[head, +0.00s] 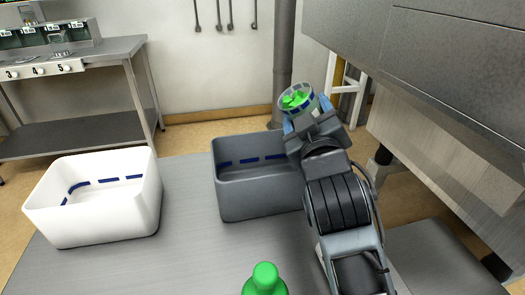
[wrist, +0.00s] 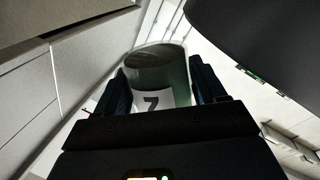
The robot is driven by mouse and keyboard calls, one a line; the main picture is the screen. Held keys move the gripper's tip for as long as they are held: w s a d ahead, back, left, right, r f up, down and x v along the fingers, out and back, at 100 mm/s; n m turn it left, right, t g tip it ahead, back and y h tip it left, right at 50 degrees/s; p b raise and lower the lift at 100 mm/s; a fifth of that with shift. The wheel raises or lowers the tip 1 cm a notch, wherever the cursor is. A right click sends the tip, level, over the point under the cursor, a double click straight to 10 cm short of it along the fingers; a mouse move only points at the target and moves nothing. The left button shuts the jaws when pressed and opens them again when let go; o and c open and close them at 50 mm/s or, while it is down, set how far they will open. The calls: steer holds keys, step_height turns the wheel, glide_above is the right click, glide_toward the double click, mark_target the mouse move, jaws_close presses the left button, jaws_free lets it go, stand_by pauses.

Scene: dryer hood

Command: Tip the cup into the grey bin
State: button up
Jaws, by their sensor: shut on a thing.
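The cup (head: 297,98) holds bright green pieces and is tilted a little, its mouth facing up toward the head camera. My gripper (head: 306,121) is shut on the cup, with a blue-lined finger on either side. In the wrist view the cup (wrist: 158,72) sits between the two dark fingers and shows a white label with a 7. The grey bin (head: 260,198) stands on the table with a dashed blue line inside. My gripper and the cup are above and toward the bin's right rear side. My arm hides the bin's right end.
A white bin (head: 105,215) with a similar blue dashed line stands at the left of the grey table (head: 185,260). A green bottle-like object (head: 265,280) stands at the front edge. A large grey metal hood (head: 450,60) overhangs on the right. A steel bench (head: 85,110) stands behind left.

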steer(key=shift+a, duration=0.1)
steer(key=shift+s+a+r+n+p, duration=0.1)
steer(key=shift+r+n+p, duration=0.2)
steer(key=shift+n, duration=0.25)
steer(key=shift+r+n+p, duration=0.15)
steer(key=shift+n+p, duration=0.15)
steer(key=shift+n, duration=0.25)
steer(key=shift+r+n+t+y+p, duration=0.3)
steer(key=shift+r+n+y+p, duration=0.15)
steer(key=shift+n+p, duration=0.45)
stand_by(0.6)
steer(key=shift+f+n+p, duration=0.3)
steer(key=shift+n+p, duration=0.1)
steer(key=shift+n, duration=0.7)
stand_by(0.4)
steer(key=shift+r+n+y+p, duration=0.45)
steer(key=shift+n+p, duration=0.45)
steer(key=shift+p, duration=0.35)
steer(key=shift+s+a+f+n, duration=0.1)
steer(key=shift+a+f+n, duration=0.1)
steer(key=shift+a+n, duration=0.25)
steer(key=shift+s+a+f+n, duration=0.15)
steer(key=shift+a+n, duration=0.15)
steer(key=shift+n, duration=0.25)
stand_by(0.4)
steer(key=shift+a+f+n+y+p, duration=0.15)
steer(key=shift+f+n+y+p, duration=0.15)
steer(key=shift+n+y+p, duration=0.45)
stand_by(0.4)
